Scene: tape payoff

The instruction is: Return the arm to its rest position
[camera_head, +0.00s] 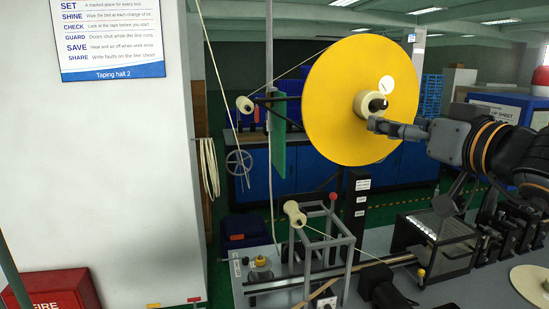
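A large yellow reel (335,95) stands upright on the tape stand, with a pale hub (364,106) and a dark spindle end (378,104) at its middle. My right arm comes in from the right. Its gripper (374,125) is in front of the reel, just below and right of the hub, with its fingers pointing left. I cannot tell whether it touches the hub or how far its fingers are apart. Nothing is clearly seen held in it. My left gripper is not in view.
Tape runs from the reel to a pale upper roller (245,105). A lower roller (294,213) sits on a metal frame (325,240). A clear-sided box (443,240) and dark units stand on the bench below my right arm. A red fire box (55,291) is bottom left.

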